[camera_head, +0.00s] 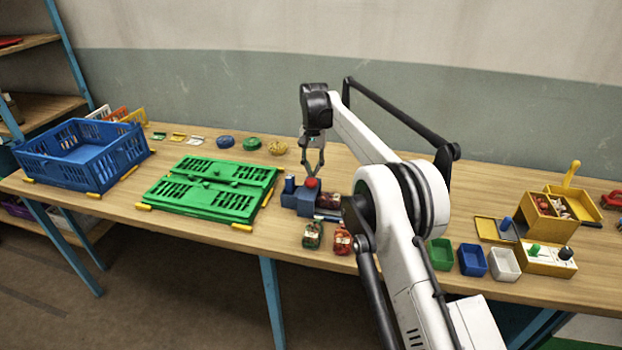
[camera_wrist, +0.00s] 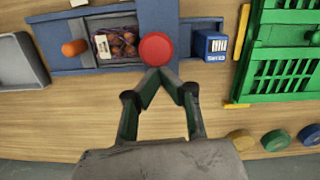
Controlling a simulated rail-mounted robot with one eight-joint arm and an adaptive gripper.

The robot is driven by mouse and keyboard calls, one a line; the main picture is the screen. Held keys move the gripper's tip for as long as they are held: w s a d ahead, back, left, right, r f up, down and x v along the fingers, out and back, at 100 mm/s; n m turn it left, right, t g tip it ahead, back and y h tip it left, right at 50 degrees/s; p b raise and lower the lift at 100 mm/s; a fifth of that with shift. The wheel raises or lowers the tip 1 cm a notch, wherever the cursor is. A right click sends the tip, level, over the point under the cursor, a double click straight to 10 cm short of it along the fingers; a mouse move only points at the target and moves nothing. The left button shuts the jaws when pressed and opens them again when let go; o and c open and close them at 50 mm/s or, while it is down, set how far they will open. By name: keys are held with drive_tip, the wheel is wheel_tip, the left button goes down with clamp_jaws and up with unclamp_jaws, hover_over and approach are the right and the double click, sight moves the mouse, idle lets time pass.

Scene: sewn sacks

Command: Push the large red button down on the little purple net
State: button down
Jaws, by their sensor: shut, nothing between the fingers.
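The large red button (camera_head: 312,183) sits on top of a blue device (camera_head: 305,201). It shows as a round red disc in the wrist view (camera_wrist: 155,48). A little net (camera_wrist: 115,43) with brownish contents and a white tag lies in the device's channel, left of the button in the wrist view; its purple colour is hard to tell. The net also shows beside the button in the head view (camera_head: 328,200). My gripper (camera_head: 313,173) points down just above the button, shut and empty. In the wrist view its fingertips (camera_wrist: 164,73) meet at the button's near edge; I cannot tell whether they touch it.
A green folded crate (camera_head: 212,188) lies left of the device, with a blue crate (camera_head: 80,154) beyond. Two filled nets, green (camera_head: 313,235) and red (camera_head: 342,241), stand in front. Small bins (camera_head: 472,260) and a yellow box (camera_head: 547,220) stand at right.

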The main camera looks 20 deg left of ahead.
drive_tip(key=shift+r, duration=0.1)
wheel_tip(320, 180, up, 7)
drive_tip(key=shift+w, duration=0.35)
idle(0.3)
drive_tip(key=shift+a+r, duration=0.1)
idle(0.6)
drive_tip(key=shift+r, duration=0.1)
